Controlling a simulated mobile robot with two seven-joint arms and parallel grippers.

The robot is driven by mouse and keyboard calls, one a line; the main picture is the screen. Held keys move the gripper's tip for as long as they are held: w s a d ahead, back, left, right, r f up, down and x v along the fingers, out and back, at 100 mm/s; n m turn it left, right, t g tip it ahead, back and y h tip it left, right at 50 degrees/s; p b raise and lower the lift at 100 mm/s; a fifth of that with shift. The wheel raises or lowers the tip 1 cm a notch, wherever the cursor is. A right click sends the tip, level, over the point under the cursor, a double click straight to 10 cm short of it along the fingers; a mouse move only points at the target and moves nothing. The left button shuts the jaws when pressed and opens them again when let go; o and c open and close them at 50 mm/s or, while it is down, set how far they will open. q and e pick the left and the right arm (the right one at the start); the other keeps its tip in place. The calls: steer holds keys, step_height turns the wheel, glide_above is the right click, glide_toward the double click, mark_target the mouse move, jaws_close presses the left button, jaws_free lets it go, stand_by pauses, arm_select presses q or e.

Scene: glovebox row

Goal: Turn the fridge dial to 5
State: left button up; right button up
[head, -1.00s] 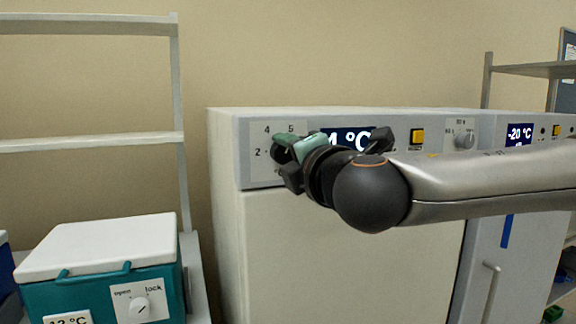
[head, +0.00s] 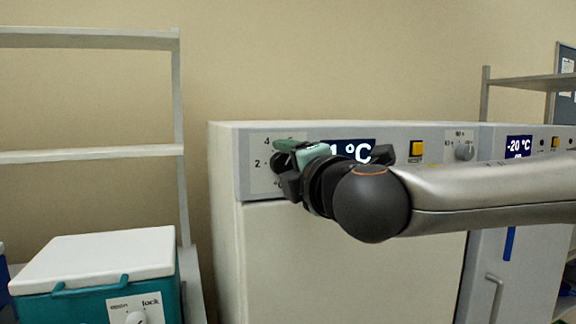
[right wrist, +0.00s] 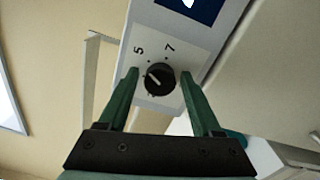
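The fridge dial (right wrist: 160,78) is a round black knob on a pale plate on the fridge's control panel. In the right wrist view the numbers 5 and 7 show beside it. Its white mark points toward the left side of the knob, near the 5 side; the exact setting is hard to read. My right gripper (right wrist: 159,73) is open, its green fingers on either side of the dial with gaps to it. In the head view this gripper (head: 283,161) covers most of the dial; 4 and 2 show left of it. My left gripper is out of view.
The fridge (head: 340,265) has a blue temperature display (head: 362,150) and a yellow button (head: 417,149) right of the dial. A smaller knob (head: 464,151) sits farther right. A teal cool box (head: 100,262) with white lid stands left, near a shelf rack.

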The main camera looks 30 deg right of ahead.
steer(key=shift+o, duration=0.6)
steer(key=shift+s+a, duration=0.1)
steer(key=shift+s, duration=0.15)
steer(key=b+v, duration=0.2)
steer(key=v, duration=1)
